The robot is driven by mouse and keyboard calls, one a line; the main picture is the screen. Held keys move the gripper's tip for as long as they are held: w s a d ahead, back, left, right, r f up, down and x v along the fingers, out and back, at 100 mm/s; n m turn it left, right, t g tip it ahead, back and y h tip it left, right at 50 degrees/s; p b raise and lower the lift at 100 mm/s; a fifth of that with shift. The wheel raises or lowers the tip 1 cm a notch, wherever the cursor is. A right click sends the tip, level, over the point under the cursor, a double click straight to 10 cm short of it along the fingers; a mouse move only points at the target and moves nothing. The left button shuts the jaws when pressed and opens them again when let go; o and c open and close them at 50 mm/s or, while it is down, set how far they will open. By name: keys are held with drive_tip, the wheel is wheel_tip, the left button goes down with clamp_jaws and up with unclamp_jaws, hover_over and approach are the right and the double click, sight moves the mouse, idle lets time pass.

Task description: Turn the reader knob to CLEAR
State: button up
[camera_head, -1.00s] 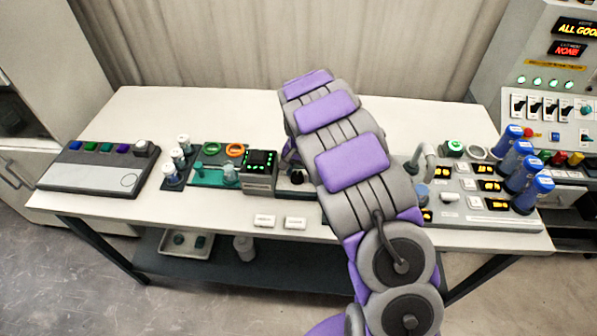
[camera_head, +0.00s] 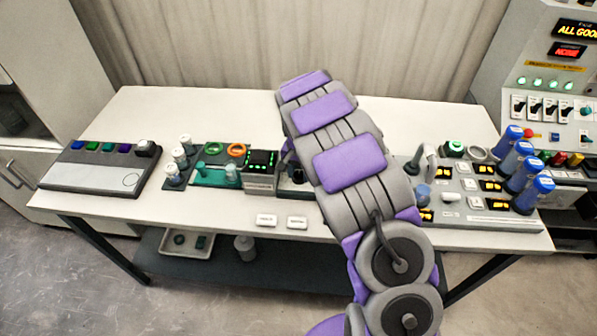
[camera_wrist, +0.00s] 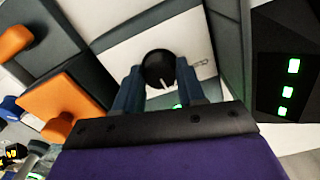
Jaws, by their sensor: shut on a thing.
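The reader knob (camera_wrist: 157,66) is a round black knob with a white pointer line, on a pale panel in the wrist view. My gripper (camera_wrist: 158,84) has one finger on each side of it and is shut on it. The pointer line points down toward my gripper in the picture. Small printing (camera_wrist: 200,63) sits beside the knob; I cannot read it. The reader's dark face with green lights (camera_wrist: 290,85) is at the right, and the reader (camera_head: 261,170) stands left of my arm in the head view. My arm hides the gripper there.
Left of the reader are a green tray (camera_head: 212,176), white-capped vials (camera_head: 179,158) and a grey button panel (camera_head: 95,170). Right of my arm, a console (camera_head: 465,205) carries blue cylinders (camera_head: 522,160). Two white labels (camera_head: 297,222) lie at the table's front.

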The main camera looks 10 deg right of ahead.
drive_tip(key=shift+w+r, duration=0.1)
drive_tip(key=shift+r, duration=0.05)
drive_tip(key=shift+r+n+p, duration=0.15)
drive_tip(key=shift+n+p, duration=0.8)
drive_tip(key=shift+n, duration=0.15)
drive_tip(key=n+p, duration=0.2)
drive_tip(key=n, duration=0.1)
drive_tip(key=n+p, duration=0.2)
drive_tip(key=n, duration=0.1)
drive_tip(key=shift+n+p, duration=0.7)
drive_tip(key=shift+n, duration=1)
drive_tip(key=o, duration=1.1)
drive_tip(key=shift+f, duration=0.25)
drive_tip(key=shift+c, duration=0.2)
